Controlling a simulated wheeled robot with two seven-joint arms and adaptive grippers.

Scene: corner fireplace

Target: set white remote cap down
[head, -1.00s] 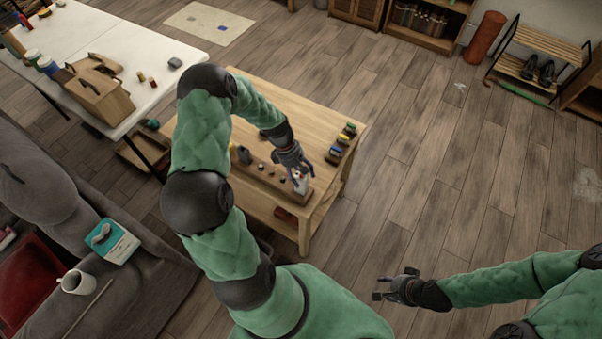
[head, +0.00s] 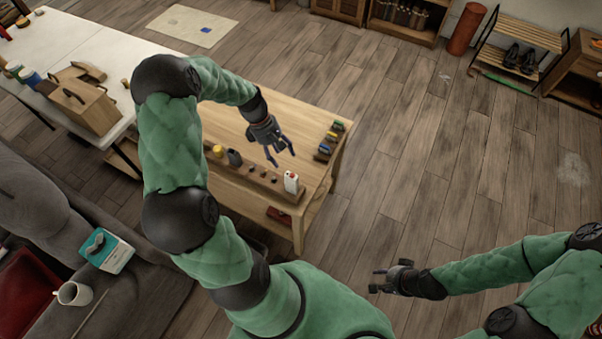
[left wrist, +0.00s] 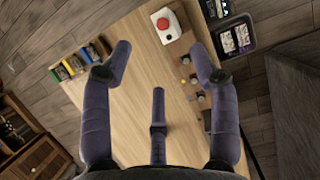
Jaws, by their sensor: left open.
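In the left wrist view the white remote cap (left wrist: 170,32) is at the top, beyond my fingers. My left gripper (head: 282,157) is open and empty above the table, behind and left of the cap and apart from it. Its spread fingers (left wrist: 158,68) frame bare tabletop in the left wrist view. My right gripper (head: 376,280) looks open and empty, over the floor.
Several small dark pegs, a dark cup (head: 234,158) and a yellow-topped item (head: 218,150) stand left of the cap. Colored blocks (head: 329,141) line the table's right edge. A white table (head: 75,45) is behind left, a grey sofa (head: 45,205) front left.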

